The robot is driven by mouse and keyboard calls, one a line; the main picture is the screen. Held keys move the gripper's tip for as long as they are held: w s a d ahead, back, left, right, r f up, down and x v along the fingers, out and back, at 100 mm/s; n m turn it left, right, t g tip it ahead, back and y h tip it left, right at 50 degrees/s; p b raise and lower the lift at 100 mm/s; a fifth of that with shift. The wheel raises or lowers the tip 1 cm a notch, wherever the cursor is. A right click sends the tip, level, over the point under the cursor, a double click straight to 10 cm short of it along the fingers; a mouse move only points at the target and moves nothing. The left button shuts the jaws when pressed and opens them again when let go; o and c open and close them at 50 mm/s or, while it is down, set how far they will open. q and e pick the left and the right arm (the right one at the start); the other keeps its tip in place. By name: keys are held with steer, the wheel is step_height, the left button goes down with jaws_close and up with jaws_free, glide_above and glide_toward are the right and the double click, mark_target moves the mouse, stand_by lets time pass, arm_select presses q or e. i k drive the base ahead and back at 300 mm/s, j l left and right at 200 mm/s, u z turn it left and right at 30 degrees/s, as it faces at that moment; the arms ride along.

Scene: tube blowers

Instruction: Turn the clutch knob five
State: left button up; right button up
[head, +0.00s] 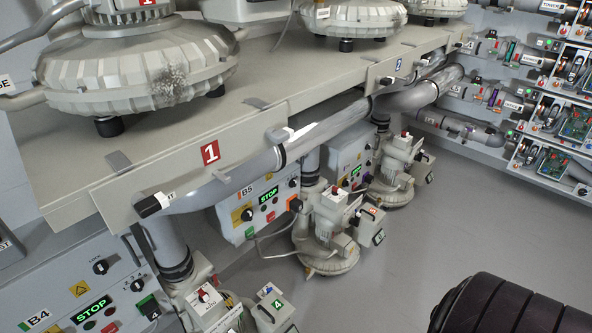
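The grey control box marked B5 (225,219) hangs under the bench, with a lit green STOP display (268,195). It has small dark knobs, one at its left (247,214) and one at its right (292,183), and an orange square by its right edge. In front of its right side stands a pale blower unit (325,236) with a round base, with a small box (371,222) bearing a red mark at its right. The lettering is too small to tell which knob is clutch knob five. Neither of my grippers is in view.
A long beige bench (190,135) with red sign 1 carries large ribbed blowers (140,70). A grey pipe (240,180) runs along its front edge. The B4 panel (60,290) is at lower left. Racks stand at the right. The grey floor (430,220) is open at centre right.

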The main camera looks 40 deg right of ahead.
mark_target(335, 191)
steer(key=l+u, duration=0.15)
steer(key=l, duration=0.5)
steer(key=l+u, duration=0.15)
steer(key=l, duration=0.55)
steer(key=l+u, duration=0.15)
steer(key=l, duration=0.5)
steer(key=k+l+u, duration=0.15)
steer(key=l, duration=0.5)
steer(key=l+u, duration=0.2)
steer(key=l, duration=0.45)
